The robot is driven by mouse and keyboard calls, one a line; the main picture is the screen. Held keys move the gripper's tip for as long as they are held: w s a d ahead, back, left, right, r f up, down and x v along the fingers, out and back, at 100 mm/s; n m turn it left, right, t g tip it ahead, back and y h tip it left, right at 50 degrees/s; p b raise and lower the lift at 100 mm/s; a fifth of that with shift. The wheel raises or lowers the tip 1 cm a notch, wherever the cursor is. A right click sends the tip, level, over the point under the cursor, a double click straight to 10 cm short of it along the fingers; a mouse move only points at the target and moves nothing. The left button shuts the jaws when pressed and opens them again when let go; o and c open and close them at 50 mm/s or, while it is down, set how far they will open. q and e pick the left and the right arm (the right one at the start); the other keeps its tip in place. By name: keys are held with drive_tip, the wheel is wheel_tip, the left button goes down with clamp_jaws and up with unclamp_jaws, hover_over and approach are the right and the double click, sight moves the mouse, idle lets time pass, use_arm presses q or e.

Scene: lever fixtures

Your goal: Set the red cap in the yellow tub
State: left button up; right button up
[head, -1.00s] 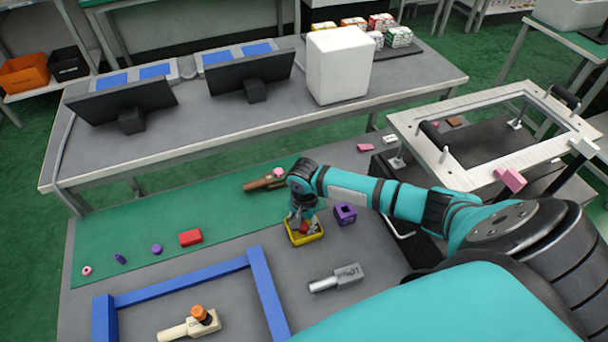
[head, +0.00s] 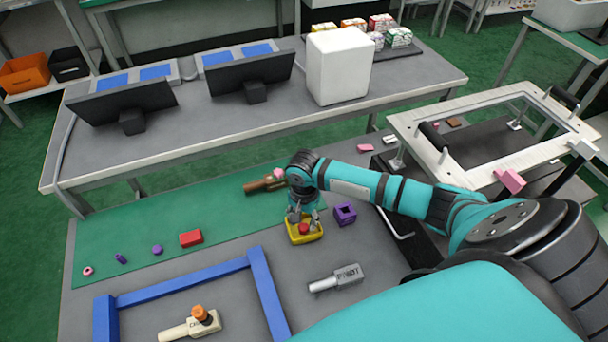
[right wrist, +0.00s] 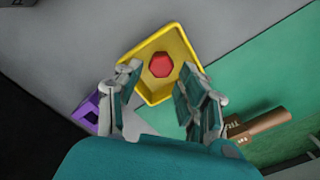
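The yellow tub (head: 305,238) stands on the table in front of my right gripper; it also shows in the right wrist view (right wrist: 185,52). The red cap (right wrist: 160,64) lies inside the tub, near its middle, and shows as a small red spot in the head view (head: 304,229). My right gripper (head: 301,215) is above the tub's far side. In the right wrist view its two fingers (right wrist: 157,88) are spread apart with nothing between them, and the cap sits beyond the fingertips. My left gripper is not in view.
A purple hollow block (head: 345,214) stands just right of the tub. A brown-handled lever (head: 264,182) lies behind it, and a grey lever (head: 337,278) lies in front. A blue frame (head: 268,292) and a red block (head: 191,238) are to the left.

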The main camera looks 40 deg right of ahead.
sight(304, 227)
wheel_tip(304, 227, up, 9)
drive_tip(key=shift+f, duration=0.15)
idle(0.6)
